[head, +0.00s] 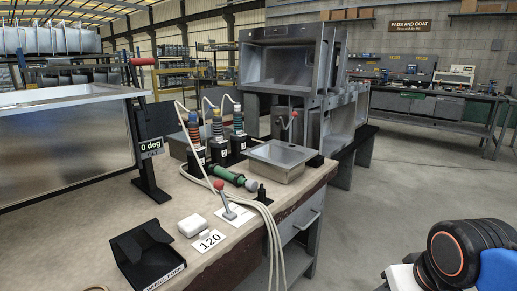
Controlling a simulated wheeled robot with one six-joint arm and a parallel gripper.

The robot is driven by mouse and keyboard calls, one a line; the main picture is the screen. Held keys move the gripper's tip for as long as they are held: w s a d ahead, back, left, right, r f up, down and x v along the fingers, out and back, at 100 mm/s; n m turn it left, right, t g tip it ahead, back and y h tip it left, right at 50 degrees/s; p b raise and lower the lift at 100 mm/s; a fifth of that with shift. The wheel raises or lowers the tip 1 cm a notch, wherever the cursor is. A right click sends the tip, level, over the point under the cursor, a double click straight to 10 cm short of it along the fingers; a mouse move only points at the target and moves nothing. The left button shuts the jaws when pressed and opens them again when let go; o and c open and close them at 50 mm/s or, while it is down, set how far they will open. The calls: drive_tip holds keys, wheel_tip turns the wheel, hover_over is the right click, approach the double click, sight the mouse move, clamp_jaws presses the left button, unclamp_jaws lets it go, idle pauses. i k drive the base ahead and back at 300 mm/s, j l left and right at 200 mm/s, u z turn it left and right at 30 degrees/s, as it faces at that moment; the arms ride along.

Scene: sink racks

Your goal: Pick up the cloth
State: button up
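A small white item (193,225), which looks like a folded cloth, lies on the workbench near its front edge. It is too small to tell for sure that it is cloth. It lies between a black open box and a small white plate with a red-tipped lever, just behind a label reading 120. Nothing covers it. My gripper is not in view; only a dark, orange-ringed part of my arm shows at the bottom right, well apart from the bench.
The workbench (115,213) also bears the black box (146,255), the red-tipped lever (226,200), a green-handled tool (230,176), a metal bin (281,160) and several upright tools with cables. Pale cables (272,235) hang over the front edge. The floor (400,185) at right is clear.

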sight(193, 225)
drive_tip(key=u, duration=1.35)
